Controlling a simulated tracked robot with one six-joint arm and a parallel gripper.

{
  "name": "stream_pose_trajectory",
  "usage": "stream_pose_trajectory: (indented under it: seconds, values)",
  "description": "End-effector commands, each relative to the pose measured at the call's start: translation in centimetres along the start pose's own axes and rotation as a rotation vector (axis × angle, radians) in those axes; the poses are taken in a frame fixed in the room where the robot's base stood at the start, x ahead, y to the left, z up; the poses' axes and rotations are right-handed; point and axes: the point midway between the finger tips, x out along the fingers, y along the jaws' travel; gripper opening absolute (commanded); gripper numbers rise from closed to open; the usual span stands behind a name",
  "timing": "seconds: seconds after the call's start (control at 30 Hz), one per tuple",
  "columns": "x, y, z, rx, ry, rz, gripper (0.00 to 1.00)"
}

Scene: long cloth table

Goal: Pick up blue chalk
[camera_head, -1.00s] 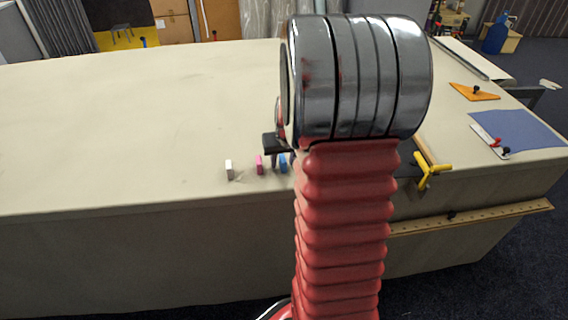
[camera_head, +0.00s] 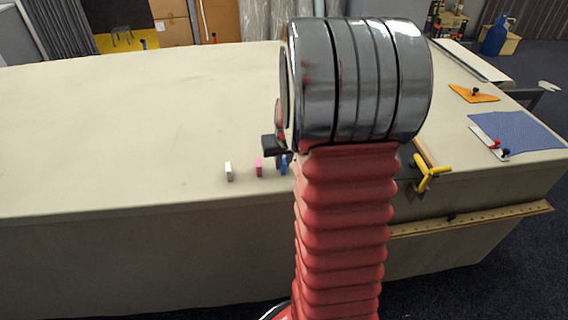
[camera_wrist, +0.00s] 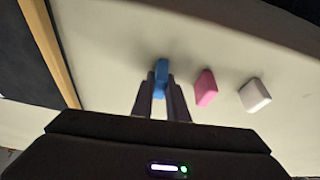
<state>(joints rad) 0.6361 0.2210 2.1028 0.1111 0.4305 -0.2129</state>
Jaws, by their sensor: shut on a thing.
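The blue chalk (camera_wrist: 161,78) stands between the fingertips of my gripper (camera_wrist: 161,92) in the wrist view, with a finger on each side of it. My gripper is shut on it. In the head view the blue chalk (camera_head: 284,165) shows beside my red arm, on or very close to the cloth table (camera_head: 120,130). Most of my gripper is hidden behind my arm there. I cannot tell whether the chalk is off the table.
A pink chalk (camera_wrist: 205,88) and a white chalk (camera_wrist: 254,95) stand in a row beside the blue one. A yellow-handled tool (camera_head: 430,173), a blue cloth (camera_head: 518,132) and an orange triangle (camera_head: 473,93) lie to the right. The table's left part is clear.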

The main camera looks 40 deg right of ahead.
Motion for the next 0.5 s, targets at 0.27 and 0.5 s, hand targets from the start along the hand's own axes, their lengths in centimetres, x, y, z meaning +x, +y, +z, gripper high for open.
stream_pose_trajectory:
  seconds: [0.27, 0.5]
  values:
    - [-2.9, 0.0, -1.4, -0.002, 0.006, 0.001, 0.00]
    - [-6.8, 0.0, -2.9, 0.000, 0.004, 0.000, 0.00]
